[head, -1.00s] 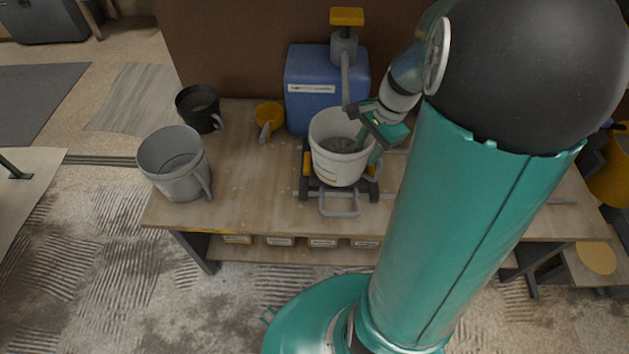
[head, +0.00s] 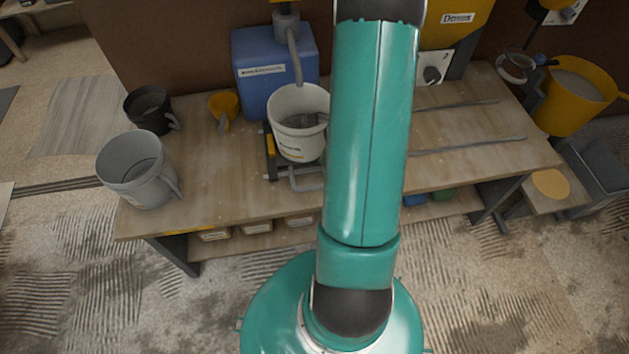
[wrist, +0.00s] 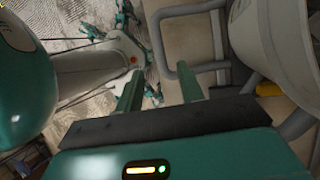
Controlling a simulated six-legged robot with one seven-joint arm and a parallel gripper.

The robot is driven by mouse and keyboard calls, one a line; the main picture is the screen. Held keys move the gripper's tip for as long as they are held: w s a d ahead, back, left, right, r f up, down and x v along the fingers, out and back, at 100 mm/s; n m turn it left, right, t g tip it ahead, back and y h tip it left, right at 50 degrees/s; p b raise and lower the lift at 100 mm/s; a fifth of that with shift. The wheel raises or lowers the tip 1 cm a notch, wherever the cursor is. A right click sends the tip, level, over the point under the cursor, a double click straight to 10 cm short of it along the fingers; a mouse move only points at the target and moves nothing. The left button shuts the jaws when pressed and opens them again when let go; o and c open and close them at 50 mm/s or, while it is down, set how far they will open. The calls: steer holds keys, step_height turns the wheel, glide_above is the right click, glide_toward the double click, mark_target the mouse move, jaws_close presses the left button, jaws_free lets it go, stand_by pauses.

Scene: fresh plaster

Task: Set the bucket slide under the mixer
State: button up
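The bucket slide (head: 270,163) is a dark low carriage with yellow parts on the bench, carrying a white bucket (head: 298,142). The bucket holds something grey. The slide's grey loop handle (head: 296,184) points to the front, its right part hidden by my arm. In the wrist view the handle (wrist: 171,68) is close to the fingertips, and the bucket (wrist: 262,35) stands at the upper right. My gripper (wrist: 160,82) is open, its two green fingers apart with nothing visibly clamped. The head view hides it. A yellow machine (head: 460,30), perhaps the mixer, is at the back right.
A blue container (head: 270,65) stands behind the bucket. A grey bucket (head: 138,172), a black bucket (head: 150,108) and a small yellow scoop (head: 223,106) are to the left. Two rails (head: 468,145) run along the clear bench (head: 470,170) to the right. A yellow tub (head: 575,95) is beyond.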

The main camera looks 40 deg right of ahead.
mark_target(314, 186)
steer(key=x, duration=0.8)
steer(key=shift+a+r, duration=0.1)
jaws_close()
